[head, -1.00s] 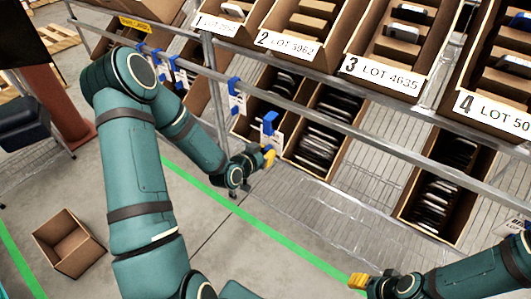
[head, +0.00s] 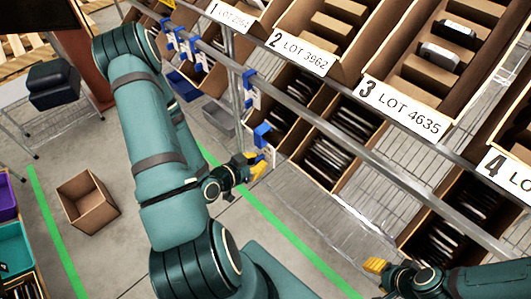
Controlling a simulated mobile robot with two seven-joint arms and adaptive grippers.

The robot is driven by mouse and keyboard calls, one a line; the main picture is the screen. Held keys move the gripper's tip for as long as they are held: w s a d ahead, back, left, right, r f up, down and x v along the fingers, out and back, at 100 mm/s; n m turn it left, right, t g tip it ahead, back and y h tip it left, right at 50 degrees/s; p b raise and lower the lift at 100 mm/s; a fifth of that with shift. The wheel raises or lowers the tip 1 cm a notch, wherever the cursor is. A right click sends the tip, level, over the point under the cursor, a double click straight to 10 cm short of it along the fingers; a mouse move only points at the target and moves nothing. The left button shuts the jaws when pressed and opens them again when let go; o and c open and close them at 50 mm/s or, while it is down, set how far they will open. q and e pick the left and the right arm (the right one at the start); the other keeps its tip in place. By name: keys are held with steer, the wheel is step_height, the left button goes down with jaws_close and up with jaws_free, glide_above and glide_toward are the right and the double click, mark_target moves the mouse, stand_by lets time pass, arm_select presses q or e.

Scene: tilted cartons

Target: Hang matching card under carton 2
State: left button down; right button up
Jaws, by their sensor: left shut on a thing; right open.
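Carton 2 (head: 318,70) is a tilted brown carton on the upper shelf, labelled "LOT 3962". My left gripper (head: 256,168), with yellow fingertips, is shut on a white card (head: 269,153) with a blue clip (head: 262,134). It holds the card in front of the rack, below and to the left of carton 2's label. The print on the card is too small to read. Another card (head: 253,99) hangs from a blue clip on the rail (head: 300,108). My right gripper (head: 376,265) is open and empty at the lower right.
Cartons 1 (head: 232,17), 3 (head: 402,107) and 4 (head: 510,168) flank carton 2. Several more blue-clipped cards hang at the rail's left. Lower cartons (head: 328,165) hold dark items. An empty box (head: 86,203) stands on the floor.

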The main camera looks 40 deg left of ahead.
arm_select(q)
steer(key=shift+w+b, duration=0.2)
steer(key=shift+b, duration=0.2)
steer(key=shift+w+d+b, duration=0.1)
steer(key=shift+w+b, duration=0.9)
steer(key=shift+w, duration=0.2)
steer(key=shift+w+d+b, duration=0.1)
steer(key=shift+w+b, duration=1.2)
steer(key=shift+w, duration=0.1)
steer(key=w+f, duration=0.1)
steer(key=w, duration=0.9)
steer(key=shift+d+f, duration=0.25)
steer(key=shift+d, duration=0.15)
stand_by(0.5)
steer(key=c, duration=1.1)
jaws_free()
steer(key=shift+o, duration=0.2)
